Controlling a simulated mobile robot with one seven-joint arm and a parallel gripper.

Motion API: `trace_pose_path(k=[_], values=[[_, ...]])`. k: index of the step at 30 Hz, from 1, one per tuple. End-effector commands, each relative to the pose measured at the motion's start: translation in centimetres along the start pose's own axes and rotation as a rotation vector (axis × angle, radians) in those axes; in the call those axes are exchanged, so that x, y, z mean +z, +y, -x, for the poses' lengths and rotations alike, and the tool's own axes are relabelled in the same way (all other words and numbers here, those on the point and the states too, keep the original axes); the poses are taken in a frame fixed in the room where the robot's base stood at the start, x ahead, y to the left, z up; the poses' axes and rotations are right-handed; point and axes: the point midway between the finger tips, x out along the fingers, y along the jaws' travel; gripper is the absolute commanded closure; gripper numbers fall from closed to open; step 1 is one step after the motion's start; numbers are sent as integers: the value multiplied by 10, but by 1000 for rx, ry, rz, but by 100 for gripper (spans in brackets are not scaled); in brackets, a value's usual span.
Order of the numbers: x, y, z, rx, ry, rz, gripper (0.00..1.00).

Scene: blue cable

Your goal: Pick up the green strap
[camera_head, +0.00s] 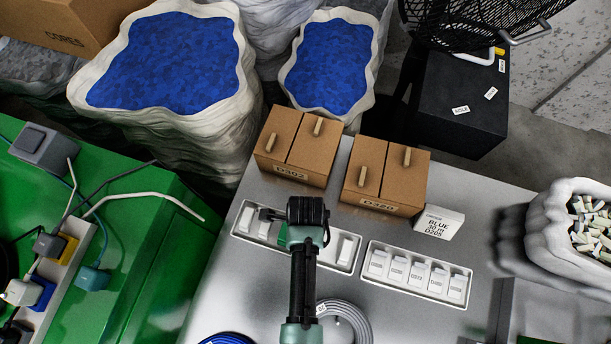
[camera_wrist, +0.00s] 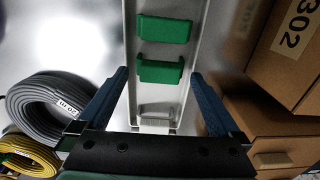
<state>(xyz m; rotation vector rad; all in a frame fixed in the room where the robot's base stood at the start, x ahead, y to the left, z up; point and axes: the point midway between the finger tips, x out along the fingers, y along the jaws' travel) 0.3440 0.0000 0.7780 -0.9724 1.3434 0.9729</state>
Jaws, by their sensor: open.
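Two green pieces that look like straps lie in a narrow metal-grey tray in the wrist view: one green strap (camera_wrist: 163,29) farther off, and a nearer green strap (camera_wrist: 160,70). My gripper (camera_wrist: 160,78) is open, with its dark blue fingers on either side of the tray and the nearer green piece between them in the picture. I cannot tell whether it touches. In the head view my gripper (camera_head: 300,226) is over the left tray (camera_head: 338,268) and hides much of it; a bit of green strap (camera_head: 283,236) shows beside it.
Cardboard boxes (camera_head: 293,146) and (camera_head: 385,177) stand behind the tray. A second tray (camera_head: 418,294) of white labelled pieces lies to the right. A grey cable coil (camera_wrist: 52,98) and a yellow coil (camera_wrist: 30,156) lie nearby.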

Motion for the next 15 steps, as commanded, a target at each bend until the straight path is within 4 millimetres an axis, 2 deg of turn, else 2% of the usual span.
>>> trace_pose_path(k=[4,12,13,15], values=[[0,0,-15,1,0,0,0],[0,0,-18,-1,-1,0,0],[0,0,-18,-1,-1,0,2],[0,0,-18,-1,-1,0,14]])
